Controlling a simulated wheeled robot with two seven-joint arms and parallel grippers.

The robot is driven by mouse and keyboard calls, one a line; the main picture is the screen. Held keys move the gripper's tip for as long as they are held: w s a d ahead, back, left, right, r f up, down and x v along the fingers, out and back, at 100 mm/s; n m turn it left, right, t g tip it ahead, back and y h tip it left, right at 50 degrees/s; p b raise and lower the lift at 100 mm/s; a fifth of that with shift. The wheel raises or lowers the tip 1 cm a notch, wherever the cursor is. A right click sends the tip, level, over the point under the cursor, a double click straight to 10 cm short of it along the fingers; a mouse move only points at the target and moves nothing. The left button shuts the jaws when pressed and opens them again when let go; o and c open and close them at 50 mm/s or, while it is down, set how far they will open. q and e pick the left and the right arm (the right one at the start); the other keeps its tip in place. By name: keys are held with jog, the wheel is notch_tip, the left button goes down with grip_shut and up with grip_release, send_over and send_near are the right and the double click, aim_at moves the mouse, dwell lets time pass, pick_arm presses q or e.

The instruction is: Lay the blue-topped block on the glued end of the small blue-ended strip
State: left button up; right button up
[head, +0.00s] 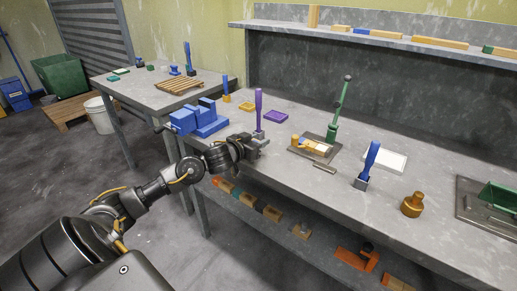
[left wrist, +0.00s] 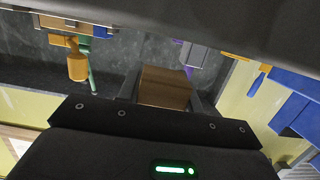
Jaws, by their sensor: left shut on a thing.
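My left gripper (head: 262,142) is over the near left edge of the workbench, just in front of a purple-handled tool (head: 259,110). In the left wrist view it is shut on a brown wooden block (left wrist: 165,88) held between its fingers. No blue top shows on this block from here, and the head view hides it behind the gripper. A small thin strip (head: 325,168) lies on the bench in front of the green-levered press (head: 338,112). I cannot make out a blue end or glue on it. My right gripper is not in view.
A blue vise (head: 200,119) stands left of the gripper. A blue-handled tool (head: 368,165), a white tray (head: 385,158) and a brass weight (head: 412,204) stand right of the press. The bench front between gripper and weight is mostly clear.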

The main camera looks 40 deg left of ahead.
pick_arm(q)
notch_tip(320, 180, down, 2)
jog(key=shift+w+f+p, duration=0.15)
jog(key=shift+f+p, duration=0.1)
jog(key=shift+p, duration=0.3)
jog(key=shift+f, duration=0.35)
jog(key=o, duration=0.9)
jog(key=shift+o, duration=0.3)
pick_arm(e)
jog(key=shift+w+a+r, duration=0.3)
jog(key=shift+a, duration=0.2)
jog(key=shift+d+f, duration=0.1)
